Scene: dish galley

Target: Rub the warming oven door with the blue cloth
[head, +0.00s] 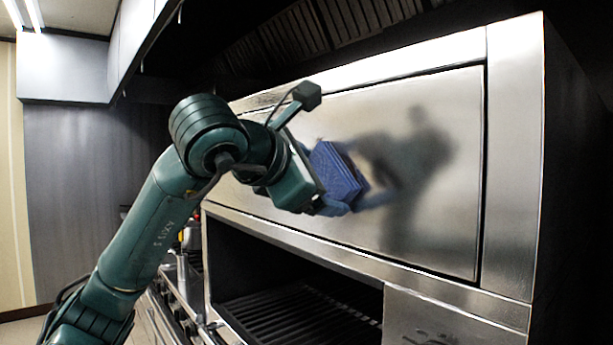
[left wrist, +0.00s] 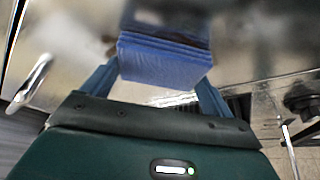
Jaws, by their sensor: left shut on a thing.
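The blue cloth (head: 335,172) is a folded pad held at the end of my left arm. My left gripper (head: 328,188) is shut on the cloth, in front of the warming oven door (head: 440,115), a wide shiny steel panel. The cloth is at or very close to the door's left-middle part; I cannot tell for sure whether it touches. In the left wrist view the folded cloth (left wrist: 165,62) sits between both fingers, its layered edge toward the camera. The door shows a blurred reflection of my arm and the cloth. My right gripper is not in view.
Below the door is an open dark cavity with a black grate (head: 300,315). A steel panel (head: 450,318) is at its right. A range with knobs (head: 178,300) stands at the lower left. Dark hood filters (head: 320,25) hang above.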

